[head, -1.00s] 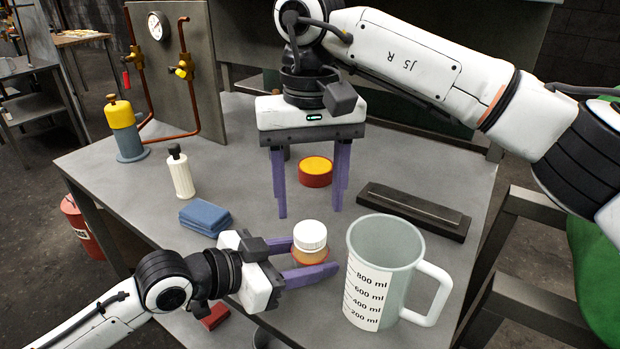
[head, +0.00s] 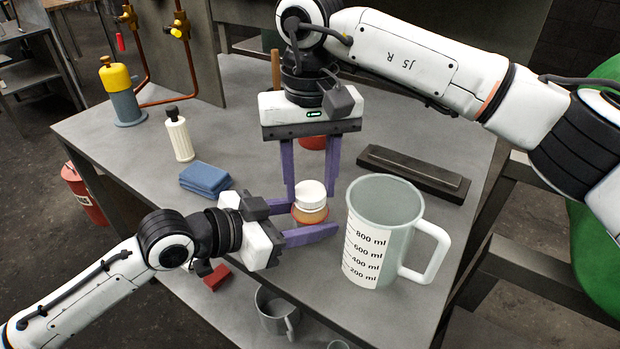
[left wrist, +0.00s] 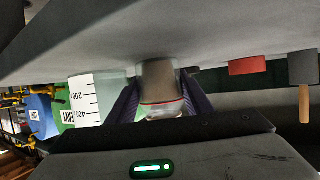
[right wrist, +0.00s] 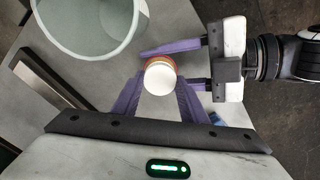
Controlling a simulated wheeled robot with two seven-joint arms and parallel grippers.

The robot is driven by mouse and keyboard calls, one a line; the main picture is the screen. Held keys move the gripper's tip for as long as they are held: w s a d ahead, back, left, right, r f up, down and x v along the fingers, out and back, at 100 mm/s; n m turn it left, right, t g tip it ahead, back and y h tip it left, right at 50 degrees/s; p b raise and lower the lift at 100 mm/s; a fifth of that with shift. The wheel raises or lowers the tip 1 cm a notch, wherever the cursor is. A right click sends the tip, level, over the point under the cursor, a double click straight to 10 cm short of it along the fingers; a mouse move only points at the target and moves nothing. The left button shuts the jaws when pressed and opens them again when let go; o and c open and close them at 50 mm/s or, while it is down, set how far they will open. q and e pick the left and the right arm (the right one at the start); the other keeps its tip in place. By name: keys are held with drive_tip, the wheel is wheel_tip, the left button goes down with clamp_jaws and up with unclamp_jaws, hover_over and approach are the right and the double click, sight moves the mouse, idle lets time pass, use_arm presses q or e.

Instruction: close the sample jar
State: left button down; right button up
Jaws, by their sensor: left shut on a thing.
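The sample jar (head: 311,215) is a small orange-brown jar with a white lid (head: 310,190) at its top. My left gripper (head: 310,234) is shut on the jar's body from the left. In the left wrist view the jar (left wrist: 157,82) shows upside down between the fingers. My right gripper (head: 311,188) points down from above, with one purple finger on each side of the lid. The right wrist view shows the lid (right wrist: 160,77) between those fingers; whether both press on it is unclear. The join between lid and jar is partly hidden.
A measuring jug (head: 370,245) stands close on the right. A dark bar block (head: 413,172) lies behind it. A red round item (head: 312,142) is partly hidden behind my right fingers. Blue cloths (head: 205,178) and a white bottle (head: 180,138) are at the left.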

drive_tip(key=m, duration=0.4)
drive_tip(key=shift+m, duration=0.4)
drive_tip(key=m, duration=1)
drive_tip(key=shift+m, duration=0.4)
drive_tip(key=m, duration=1.2)
drive_tip(key=shift+f+m, duration=0.1)
drive_tip(key=shift+m, duration=0.3)
drive_tip(key=m, duration=1)
drive_tip(key=shift+m, duration=0.3)
drive_tip(key=m, duration=0.5)
drive_tip(key=o, duration=1.3)
drive_tip(key=shift+c, duration=0.2)
